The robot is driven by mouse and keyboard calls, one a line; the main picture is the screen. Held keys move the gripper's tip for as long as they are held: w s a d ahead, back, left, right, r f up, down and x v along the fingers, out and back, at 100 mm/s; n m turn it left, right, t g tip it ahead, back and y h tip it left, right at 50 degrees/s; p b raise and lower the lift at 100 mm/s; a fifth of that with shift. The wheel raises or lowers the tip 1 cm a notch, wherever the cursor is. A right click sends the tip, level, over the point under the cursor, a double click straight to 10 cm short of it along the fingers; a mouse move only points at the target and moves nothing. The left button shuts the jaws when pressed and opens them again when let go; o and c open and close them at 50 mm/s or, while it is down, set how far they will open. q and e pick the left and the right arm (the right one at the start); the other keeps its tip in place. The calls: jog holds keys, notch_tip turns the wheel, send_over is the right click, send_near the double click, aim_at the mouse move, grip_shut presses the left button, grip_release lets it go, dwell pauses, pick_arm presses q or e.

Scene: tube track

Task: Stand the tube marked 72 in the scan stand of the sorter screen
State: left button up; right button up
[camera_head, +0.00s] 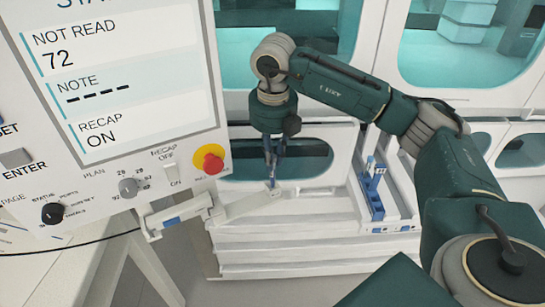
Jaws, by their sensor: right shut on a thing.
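The sorter screen (125,75) fills the upper left and reads "NOT READ 72", "NOTE" with dashes, and "RECAP ON". My right gripper (273,162) points down, right of the screen, and is shut on a slim tube (272,182). Most of the tube is hidden by the fingers, and no number on it is readable. A white arm (245,206) reaches out from under the screen panel, just below the tube; it looks like the scan stand. I cannot tell whether the tube touches it. My left gripper is out of view.
A blue rack (371,200) with a white-labelled, blue-topped piece stands right of the gripper in a white tray. The panel has a red and yellow button (209,161), a recap switch (173,176) and knobs. White cabinets with teal windows stand behind.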

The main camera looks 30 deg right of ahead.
jog(key=shift+f, duration=0.15)
jog(key=shift+f+b, duration=0.45)
jog(key=shift+f, duration=0.05)
jog(key=o, duration=0.9)
notch_tip(320, 180, up, 12)
jog(key=shift+s+a, duration=0.25)
jog(key=shift+s, duration=0.2)
dwell(0.5)
